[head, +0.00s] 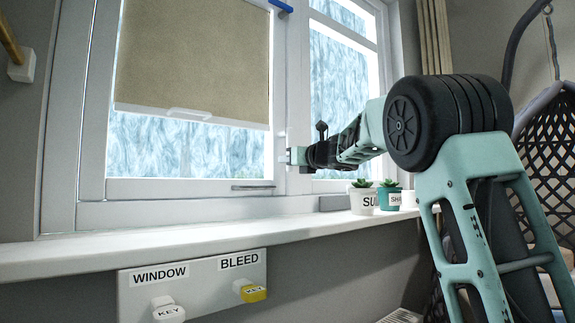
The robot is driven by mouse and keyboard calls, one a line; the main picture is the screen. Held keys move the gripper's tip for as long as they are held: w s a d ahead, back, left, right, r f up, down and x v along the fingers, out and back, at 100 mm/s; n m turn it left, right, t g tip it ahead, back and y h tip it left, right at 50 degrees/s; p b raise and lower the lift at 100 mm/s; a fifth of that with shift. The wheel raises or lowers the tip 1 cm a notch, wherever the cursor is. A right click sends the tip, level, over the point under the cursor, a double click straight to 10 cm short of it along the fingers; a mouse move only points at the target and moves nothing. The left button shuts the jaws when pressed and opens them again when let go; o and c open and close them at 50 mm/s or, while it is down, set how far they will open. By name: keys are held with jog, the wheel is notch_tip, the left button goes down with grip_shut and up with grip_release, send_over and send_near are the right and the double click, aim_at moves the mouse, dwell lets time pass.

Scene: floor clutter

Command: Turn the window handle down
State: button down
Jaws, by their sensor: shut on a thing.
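The window (190,150) has white frames and frosted-looking panes. My arm reaches in from the right, and my gripper (295,156) is at the upright frame between the two panes, a little above the sill. It is shut on what looks like the window handle (282,158), a small pale piece at the frame mostly hidden by the jaws. The handle's angle cannot be made out. A slim grey metal bar (253,187) lies level along the bottom of the left sash.
A beige blind (195,60) covers the upper left pane. Potted plants (363,198) stand on the white sill (150,247) below my arm. A hanging chair (545,140) is at right.

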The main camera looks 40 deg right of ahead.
jog(key=shift+d, duration=0.1)
dwell(0.3)
jog(key=c, duration=1.4)
grip_release()
jog(key=shift+o, duration=0.2)
jog(key=s+b, duration=0.1)
jog(key=s, duration=1.6)
jog(key=shift+s+d+b, duration=0.15)
jog(key=shift+d+b, duration=0.15)
jog(key=shift+b, duration=0.05)
